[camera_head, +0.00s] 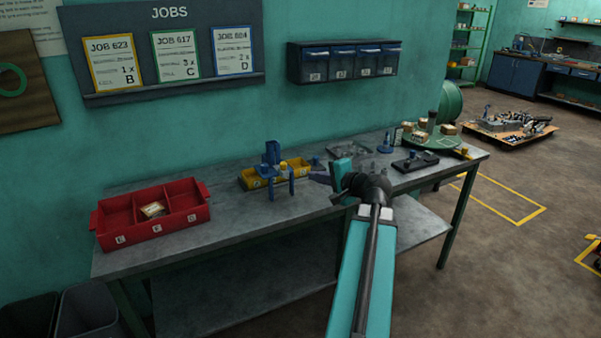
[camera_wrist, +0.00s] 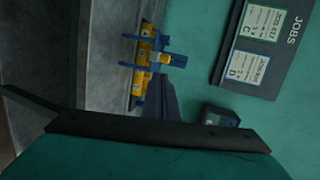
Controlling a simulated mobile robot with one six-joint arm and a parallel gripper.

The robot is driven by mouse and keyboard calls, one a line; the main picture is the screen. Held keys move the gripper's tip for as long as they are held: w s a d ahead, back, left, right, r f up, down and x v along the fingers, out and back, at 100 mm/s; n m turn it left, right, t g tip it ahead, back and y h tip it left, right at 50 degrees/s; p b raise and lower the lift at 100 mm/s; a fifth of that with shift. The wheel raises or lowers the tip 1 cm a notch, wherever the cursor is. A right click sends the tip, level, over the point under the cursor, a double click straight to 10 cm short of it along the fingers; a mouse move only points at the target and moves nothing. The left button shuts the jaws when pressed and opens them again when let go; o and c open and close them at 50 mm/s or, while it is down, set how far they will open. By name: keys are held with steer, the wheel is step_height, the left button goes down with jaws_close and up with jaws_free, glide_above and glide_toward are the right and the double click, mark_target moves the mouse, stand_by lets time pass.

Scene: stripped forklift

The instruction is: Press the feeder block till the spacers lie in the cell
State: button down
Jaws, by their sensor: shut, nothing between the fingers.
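A blue feeder stand (camera_head: 272,155) with legs and an upright column stands at the yellow bin row (camera_head: 248,181) on the workbench. It also shows in the wrist view (camera_wrist: 178,61). A small yellow piece (camera_head: 283,163) shows at the feeder; I cannot tell whether it is the feeder block. The red tray (camera_head: 160,231) has several labelled cells, and a pale packet lies in its middle one. I cannot make out the spacers. My gripper (camera_head: 318,177) is shut and empty, to the right of the feeder and apart from it. Its dark fingers show in the wrist view (camera_wrist: 163,98).
The grey bench (camera_head: 228,230) is clear between red tray and feeder. Right of my arm are a black fixture (camera_head: 415,161) and a green round tray (camera_head: 432,143) with several parts. Drawers (camera_head: 345,62) and a job board (camera_head: 175,40) are on the wall.

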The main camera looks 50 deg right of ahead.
steer(key=p, duration=0.4)
glide_toward(285, 167)
steer(key=x, duration=0.4)
steer(key=shift+w+d+f, duration=0.15)
steer(key=shift+f, duration=0.1)
steer(key=shift+p+x, duration=0.45)
steer(key=shift+x, duration=0.45)
steer(key=shift+r, duration=0.15)
steer(key=shift+w+d+b, duration=0.35)
steer(key=shift+w+b, duration=0.1)
steer(key=shift+w, duration=0.4)
steer(key=shift+w+d+b, duration=0.3)
steer(key=shift+w+b, duration=0.2)
steer(key=shift+w, duration=0.35)
steer(key=shift+w+d+b, duration=0.35)
steer(key=shift+w+b, duration=0.1)
steer(key=shift+w, duration=0.4)
steer(key=shift+r, duration=0.15)
